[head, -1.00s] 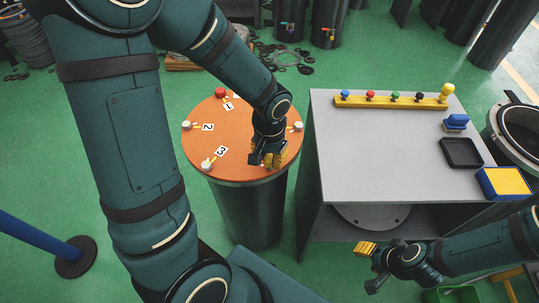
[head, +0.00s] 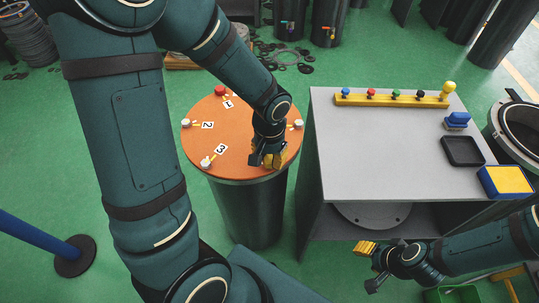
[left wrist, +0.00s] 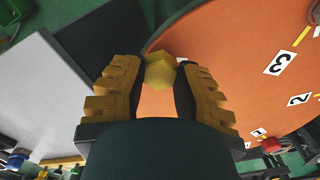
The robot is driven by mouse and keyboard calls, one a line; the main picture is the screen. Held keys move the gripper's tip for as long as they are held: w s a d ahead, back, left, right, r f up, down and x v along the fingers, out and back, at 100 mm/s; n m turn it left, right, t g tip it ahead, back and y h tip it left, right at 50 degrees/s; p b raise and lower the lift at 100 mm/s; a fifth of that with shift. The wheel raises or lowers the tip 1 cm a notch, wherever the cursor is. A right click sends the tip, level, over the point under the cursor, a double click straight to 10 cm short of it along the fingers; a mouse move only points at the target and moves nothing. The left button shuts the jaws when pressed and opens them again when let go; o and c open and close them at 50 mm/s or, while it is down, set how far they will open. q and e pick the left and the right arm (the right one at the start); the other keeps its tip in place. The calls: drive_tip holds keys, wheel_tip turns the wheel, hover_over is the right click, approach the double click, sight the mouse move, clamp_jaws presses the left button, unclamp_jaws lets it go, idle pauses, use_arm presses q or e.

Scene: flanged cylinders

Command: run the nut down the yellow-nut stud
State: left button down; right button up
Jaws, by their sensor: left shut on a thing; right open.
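The orange flange top (head: 225,135) of a dark cylinder stands left of the grey table. My left gripper (head: 268,161) is over its near right edge, pointing down. In the left wrist view its yellow-padded fingers (left wrist: 160,85) are shut on a yellow nut (left wrist: 160,70) at the rim of the orange top. The stud under the nut is hidden, so I cannot tell how far down the nut sits. My right gripper (head: 368,262) is open and empty, low in front of the grey table.
On the flange are a red nut (head: 219,91), pale knobs (head: 206,163) and number labels. The grey table (head: 385,150) holds a yellow rack (head: 390,101) with coloured pegs, a blue item (head: 457,121), a black tray (head: 462,152) and a blue-yellow box (head: 506,182).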

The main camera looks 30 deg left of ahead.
sight(270, 159)
use_arm(q)
drive_tip(key=shift+f, duration=0.6)
drive_tip(key=c, duration=0.7)
unclamp_jaws()
drive_tip(key=shift+r, duration=0.1)
drive_tip(key=shift+r+p, duration=2.7)
drive_tip(key=shift+r, duration=0.75)
